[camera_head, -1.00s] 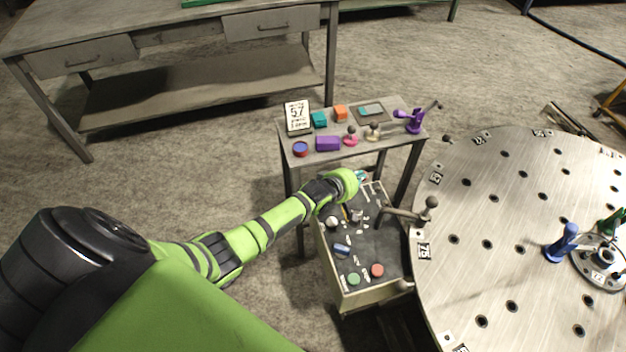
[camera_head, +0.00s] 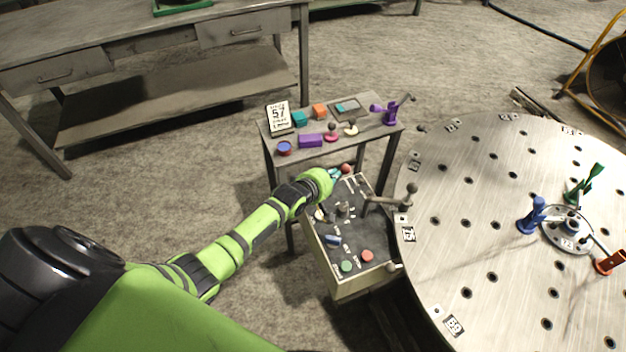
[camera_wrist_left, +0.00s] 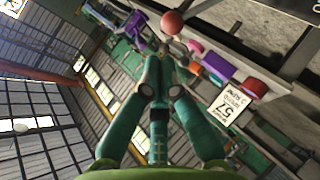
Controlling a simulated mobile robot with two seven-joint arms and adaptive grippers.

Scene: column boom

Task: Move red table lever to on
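A small lever with a pinkish-red round base and dark knob (camera_head: 332,130) stands on the small grey table (camera_head: 365,145), between a purple block and a beige-based lever. A red ball knob (camera_head: 345,169) stands at the far edge of the control box, close to my left fingertips; it also shows in the left wrist view (camera_wrist_left: 172,22), just past the fingers. My left gripper (camera_head: 334,172) reaches over the box's far left corner. In the left wrist view its teal fingers (camera_wrist_left: 158,62) are close together with nothing seen between them. My right gripper is not seen.
The control box (camera_head: 352,250) carries several knobs, buttons and a grey crank lever (camera_head: 385,203). A large round metal table (camera_head: 470,230) is close on the right. The small table holds a purple clamp (camera_head: 391,112), coloured blocks and a sign (camera_head: 279,117).

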